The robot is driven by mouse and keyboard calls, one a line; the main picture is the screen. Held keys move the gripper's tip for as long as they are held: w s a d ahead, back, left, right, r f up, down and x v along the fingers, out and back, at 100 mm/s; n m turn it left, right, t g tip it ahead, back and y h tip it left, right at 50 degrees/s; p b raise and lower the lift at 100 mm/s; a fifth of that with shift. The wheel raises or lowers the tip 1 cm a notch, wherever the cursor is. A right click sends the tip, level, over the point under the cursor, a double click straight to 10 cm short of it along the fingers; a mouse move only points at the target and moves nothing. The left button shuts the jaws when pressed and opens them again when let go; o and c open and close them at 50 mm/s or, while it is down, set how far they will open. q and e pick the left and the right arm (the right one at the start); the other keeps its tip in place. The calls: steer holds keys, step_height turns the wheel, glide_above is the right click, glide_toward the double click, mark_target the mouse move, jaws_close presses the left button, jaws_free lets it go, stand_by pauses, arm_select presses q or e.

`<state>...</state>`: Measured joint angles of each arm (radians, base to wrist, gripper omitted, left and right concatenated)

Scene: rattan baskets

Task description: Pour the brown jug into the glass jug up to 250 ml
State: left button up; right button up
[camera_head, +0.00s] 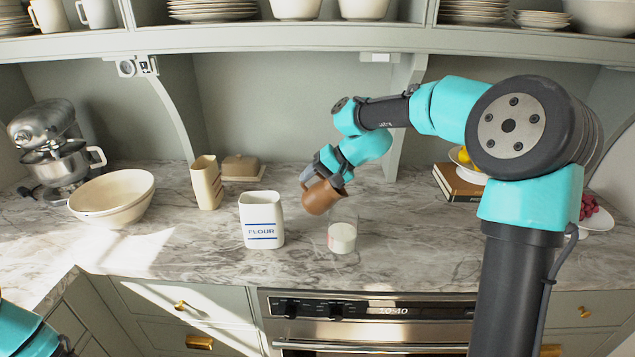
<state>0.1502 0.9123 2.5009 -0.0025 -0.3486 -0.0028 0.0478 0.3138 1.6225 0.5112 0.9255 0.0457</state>
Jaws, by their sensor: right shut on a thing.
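The brown jug (319,197) is held tilted by my right gripper (322,177), up and to the left of the glass jug. My right gripper is shut on it. The glass jug (342,236) stands upright on the marble counter, with white contents in its lower part. The brown jug's lower end is close to the glass jug's rim; I cannot tell whether they touch. No stream between them can be made out, and the level marks are too small to read. My left gripper is out of view; only part of my left arm shows at the bottom left corner.
A white flour canister (261,219) stands left of the glass jug. Further left are a beige container (207,183), cream bowls (112,196) and a stand mixer (50,145). The counter's front edge above the oven (380,306) is clear.

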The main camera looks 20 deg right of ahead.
steer(key=shift+w+a+h, duration=0.1)
steer(key=shift+a+h, duration=0.1)
steer(key=shift+h, duration=0.3)
steer(key=shift+g, duration=0.3)
steer(key=shift+w+a+f+g+h, duration=0.1)
steer(key=shift+w+a+g+h, duration=0.2)
steer(key=shift+h, duration=0.45)
steer(key=shift+w+a+f+g+h, duration=0.1)
steer(key=shift+a+g+h, duration=0.25)
steer(key=shift+h, duration=0.4)
steer(key=shift+s, duration=0.1)
steer(key=f+g+h, duration=0.1)
steer(key=h, duration=0.1)
steer(key=g+h, duration=0.1)
steer(key=shift+d+f+h, duration=0.2)
steer(key=shift+f+h, duration=0.2)
steer(key=shift+s+d+h, duration=0.1)
steer(key=shift+h, duration=0.2)
